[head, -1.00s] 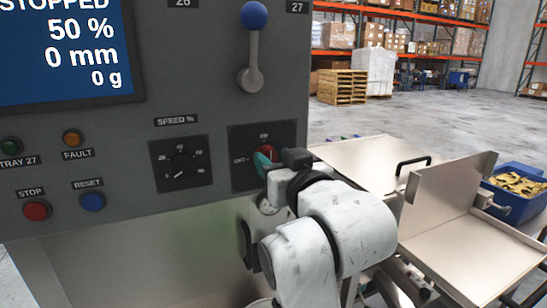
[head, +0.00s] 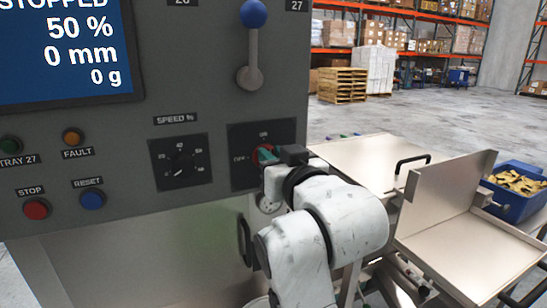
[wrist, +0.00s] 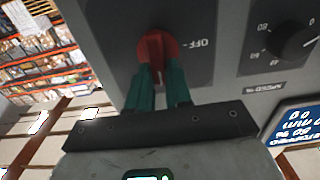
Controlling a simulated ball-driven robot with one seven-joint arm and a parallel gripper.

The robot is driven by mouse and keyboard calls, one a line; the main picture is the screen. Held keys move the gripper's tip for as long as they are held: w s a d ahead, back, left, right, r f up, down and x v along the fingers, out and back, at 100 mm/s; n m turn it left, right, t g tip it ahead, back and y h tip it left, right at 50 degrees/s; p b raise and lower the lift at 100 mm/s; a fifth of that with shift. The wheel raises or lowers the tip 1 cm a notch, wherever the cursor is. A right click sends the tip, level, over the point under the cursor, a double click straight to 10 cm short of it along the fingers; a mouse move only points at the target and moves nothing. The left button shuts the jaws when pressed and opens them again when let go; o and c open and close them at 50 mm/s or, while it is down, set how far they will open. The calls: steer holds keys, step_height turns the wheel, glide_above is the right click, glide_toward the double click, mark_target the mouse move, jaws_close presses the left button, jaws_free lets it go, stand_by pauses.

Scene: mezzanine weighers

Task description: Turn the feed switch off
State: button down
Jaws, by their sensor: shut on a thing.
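The feed switch, a red rotary knob (wrist: 157,45), sits on a dark plate on the grey panel. In the head view the knob (head: 257,151) is mostly covered by my gripper (head: 267,156). In the wrist view my gripper (wrist: 160,75) has its two teal fingers shut on the knob's raised grip, one on each side. The OFF mark (wrist: 197,43) lies to the right of the knob there; in the head view it lies to the left. The grip stands nearly upright in the wrist view, not along the OFF mark.
The speed dial (head: 180,163) is left of the switch. A blue-knobbed lever (head: 252,45) stands above it. Stop (head: 36,209) and reset (head: 92,201) buttons are lower left. The screen (head: 68,52) reads STOPPED. Metal trays (head: 370,160) and a blue bin (head: 515,192) lie right.

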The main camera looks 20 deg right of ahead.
steer(key=shift+n+p, duration=0.3)
steer(key=shift+n, duration=0.1)
steer(key=n+p, duration=0.2)
steer(key=n, duration=0.3)
steer(key=a+f+n+p, duration=0.1)
steer(key=n+p, duration=0.2)
steer(key=n, duration=0.3)
steer(key=n+p, duration=0.2)
steer(key=n, duration=0.4)
steer(key=shift+a+f+p, duration=0.25)
steer(key=shift+p, duration=0.1)
stand_by(0.4)
steer(key=c, duration=1)
jaws_free()
steer(key=shift+c, duration=0.2)
steer(key=shift+s, duration=0.1)
steer(key=s+b, duration=0.2)
steer(key=s, duration=0.8)
steer(key=shift+s, duration=0.3)
